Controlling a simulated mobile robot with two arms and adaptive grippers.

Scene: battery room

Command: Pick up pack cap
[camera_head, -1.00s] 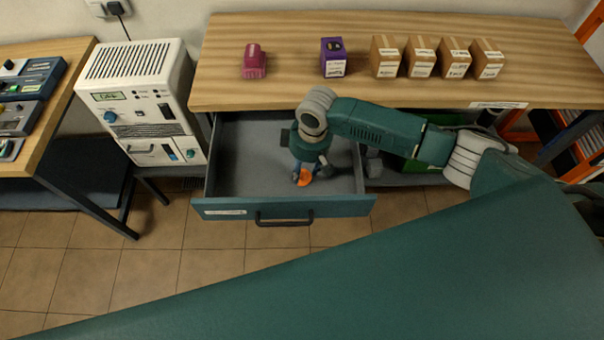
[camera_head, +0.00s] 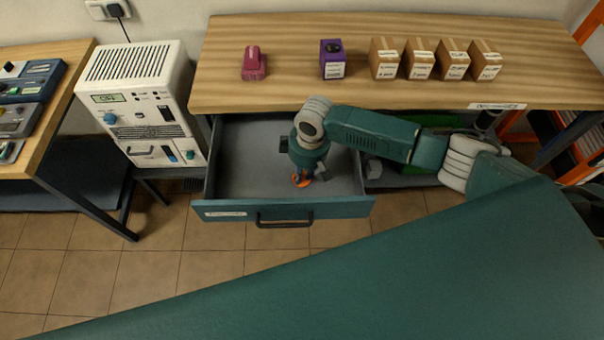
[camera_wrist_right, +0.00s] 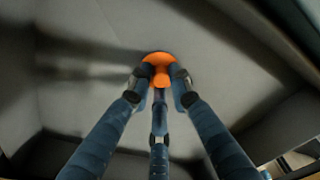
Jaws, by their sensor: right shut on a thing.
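The pack cap (camera_head: 301,182) is a small orange piece inside the open drawer, near its front. It also shows in the right wrist view (camera_wrist_right: 158,60), between the fingertips. My right gripper (camera_head: 305,176) points down into the drawer and is shut on the cap. In the right wrist view its blue fingers (camera_wrist_right: 160,84) close around the cap's stem, and the broad orange part shows beyond the tips. I cannot tell whether the cap touches the drawer floor. My left gripper is not in view.
The open drawer (camera_head: 225,208) has grey walls and a teal front with a dark handle. Above it, the wooden bench (camera_head: 300,90) holds a magenta item (camera_head: 254,66), a purple box (camera_head: 333,60) and several cardboard boxes (camera_head: 387,58). A white device (camera_head: 145,100) stands left.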

